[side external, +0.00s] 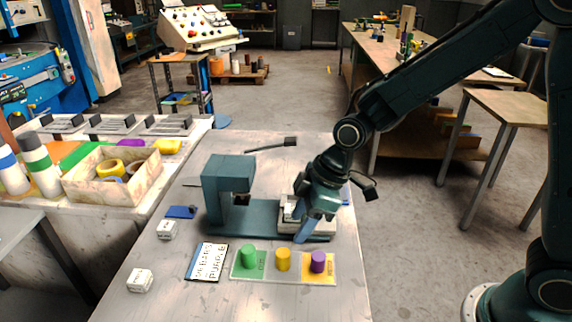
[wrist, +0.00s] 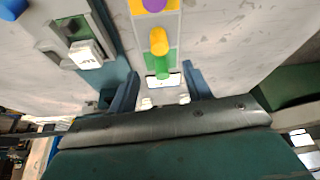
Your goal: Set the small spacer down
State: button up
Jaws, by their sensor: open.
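My gripper (side external: 304,226) is over the right end of the teal press (side external: 228,178). Its two blue-grey fingers stand apart in the wrist view (wrist: 160,86), with nothing held between them. A small white block (wrist: 88,54) lies on the grey fixture left of the fingers in the wrist view. Two more small white blocks, one nearer the press (side external: 167,230) and one nearer the front (side external: 139,280), lie on the table's left side. I cannot tell for certain which white block is the small spacer. My gripper partly hides the fixture in the side view.
A tray (side external: 275,272) holds green (side external: 248,257), yellow (side external: 283,260) and purple (side external: 318,262) cylinders in front of the press. A printed card (side external: 207,262) lies left of it. A blue piece (side external: 181,212) lies left of the press. The table's front left is mostly clear.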

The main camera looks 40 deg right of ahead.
jog(key=shift+v, duration=1.85)
jog(key=s+d+r+m+t+h, duration=0.1)
jog(key=s+d+r+m, duration=0.4)
jog(key=s, duration=0.4)
jog(key=s+d+r+m+t+h, duration=0.1)
jog(key=s+d+r+m+h, duration=0.1)
jog(key=s+d+r+m, duration=0.3)
jog(key=s+d+r, duration=0.1)
jog(key=s+d, duration=0.2)
jog(key=s, duration=0.2)
jog(key=shift+s+d+r+m+t+h, duration=0.25)
jog(key=shift+r+m+t+h, duration=0.05)
jog(key=shift+r+t, duration=0.1)
